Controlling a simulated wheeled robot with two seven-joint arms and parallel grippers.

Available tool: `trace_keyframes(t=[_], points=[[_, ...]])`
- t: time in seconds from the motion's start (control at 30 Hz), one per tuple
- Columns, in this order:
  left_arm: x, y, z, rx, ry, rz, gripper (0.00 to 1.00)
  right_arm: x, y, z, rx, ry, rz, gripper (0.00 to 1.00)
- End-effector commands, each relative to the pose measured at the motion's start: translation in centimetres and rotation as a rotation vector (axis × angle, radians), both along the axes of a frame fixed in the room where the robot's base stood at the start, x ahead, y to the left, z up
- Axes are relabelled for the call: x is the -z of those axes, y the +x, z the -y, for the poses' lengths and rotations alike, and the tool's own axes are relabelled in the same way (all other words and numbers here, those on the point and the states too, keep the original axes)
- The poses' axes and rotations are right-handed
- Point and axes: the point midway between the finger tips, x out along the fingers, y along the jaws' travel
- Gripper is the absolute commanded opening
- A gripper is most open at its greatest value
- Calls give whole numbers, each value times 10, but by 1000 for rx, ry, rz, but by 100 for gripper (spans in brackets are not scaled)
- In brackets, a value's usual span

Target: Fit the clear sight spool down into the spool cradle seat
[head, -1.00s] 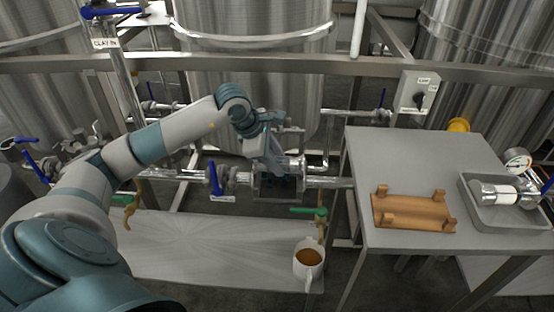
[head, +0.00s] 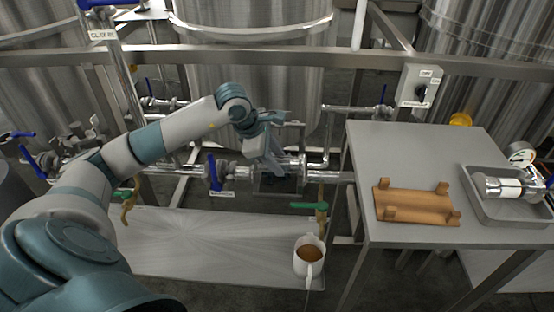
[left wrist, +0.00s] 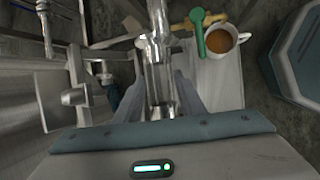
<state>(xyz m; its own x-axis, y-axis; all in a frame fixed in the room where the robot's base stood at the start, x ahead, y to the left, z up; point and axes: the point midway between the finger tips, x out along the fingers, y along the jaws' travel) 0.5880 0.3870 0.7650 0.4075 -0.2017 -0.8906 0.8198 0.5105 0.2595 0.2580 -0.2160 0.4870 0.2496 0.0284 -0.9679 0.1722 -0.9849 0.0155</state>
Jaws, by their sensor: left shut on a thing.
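The clear sight spool (left wrist: 158,82), a see-through cylinder with shiny metal ends, lies between the fingers of my left gripper (left wrist: 159,98) in the left wrist view. In the head view my left gripper (head: 275,166) points down at the pipe run, shut on the spool (head: 292,163), which is partly hidden by the fingers. The spool lies roughly in line with the pipe. A dark bracket-like seat (head: 278,186) shows just below it; I cannot tell whether the spool touches it. My right gripper is not in view.
A blue-handled valve (head: 214,174) sits left of the spool on the pipe. A green-handled valve (head: 309,206) and a mug (head: 309,270) are below right.

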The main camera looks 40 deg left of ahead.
Motion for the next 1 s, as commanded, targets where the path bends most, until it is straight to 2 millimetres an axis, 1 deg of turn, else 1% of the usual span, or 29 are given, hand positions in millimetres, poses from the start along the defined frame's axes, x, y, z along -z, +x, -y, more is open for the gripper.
trace_keyframes(t=[0.43,0.77,1.0], points=[[-1,0,0,0,0,2,0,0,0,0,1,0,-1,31],[-1,0,0,0,0,2,0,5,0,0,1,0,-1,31],[-1,0,0,0,0,1,0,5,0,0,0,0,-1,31]])
